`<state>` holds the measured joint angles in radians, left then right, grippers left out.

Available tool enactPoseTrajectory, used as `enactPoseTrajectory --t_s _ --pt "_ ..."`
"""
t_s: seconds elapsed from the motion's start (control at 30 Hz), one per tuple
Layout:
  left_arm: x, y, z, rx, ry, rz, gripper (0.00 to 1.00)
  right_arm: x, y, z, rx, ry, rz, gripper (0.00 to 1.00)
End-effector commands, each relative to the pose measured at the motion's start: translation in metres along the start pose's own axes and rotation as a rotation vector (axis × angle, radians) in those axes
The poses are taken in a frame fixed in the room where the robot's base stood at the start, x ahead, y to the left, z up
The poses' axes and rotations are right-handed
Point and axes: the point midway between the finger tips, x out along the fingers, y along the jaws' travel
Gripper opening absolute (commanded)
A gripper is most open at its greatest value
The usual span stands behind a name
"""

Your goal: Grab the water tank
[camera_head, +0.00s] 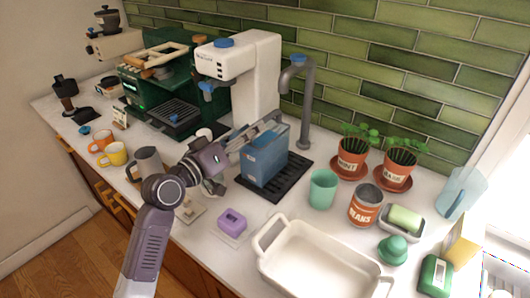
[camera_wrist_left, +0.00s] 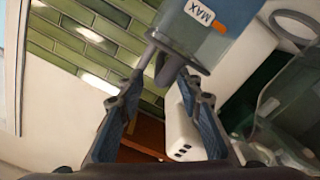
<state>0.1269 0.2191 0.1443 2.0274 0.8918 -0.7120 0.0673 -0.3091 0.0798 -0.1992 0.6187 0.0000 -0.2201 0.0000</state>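The water tank (camera_head: 264,158) is a clear blue box standing on a dark grated tray (camera_head: 290,178) below a white dispenser with a grey spout. In the left wrist view the tank (camera_wrist_left: 213,38) shows a MAX label and a grey handle-like part (camera_wrist_left: 170,66). My left gripper (camera_head: 222,168) is just left of the tank in the head view. In the left wrist view its fingers (camera_wrist_left: 158,88) are apart, with the grey part just beyond and between the tips. Contact cannot be told. My right gripper is not in view.
The white dispenser (camera_head: 257,75) stands behind the tank. A green cup (camera_head: 323,188), a beans can (camera_head: 365,204) and two potted plants are to the right. A white baking dish (camera_head: 315,268) and a purple item (camera_head: 232,222) are in front. Mugs stand left.

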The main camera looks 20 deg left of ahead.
Motion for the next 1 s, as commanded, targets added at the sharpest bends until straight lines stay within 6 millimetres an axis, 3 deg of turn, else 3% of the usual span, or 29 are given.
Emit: enactPoseTrajectory --t_s 0.53,0.83,1.0 --pt "0.058 0.001 0.000 -0.001 -0.001 0.000 0.33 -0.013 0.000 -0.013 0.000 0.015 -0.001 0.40" --pt "0.062 0.000 0.002 0.002 -0.002 -0.001 0.33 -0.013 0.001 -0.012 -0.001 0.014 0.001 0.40" --pt "0.062 0.000 0.002 0.002 -0.002 -0.001 0.15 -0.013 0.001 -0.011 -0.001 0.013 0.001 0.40"
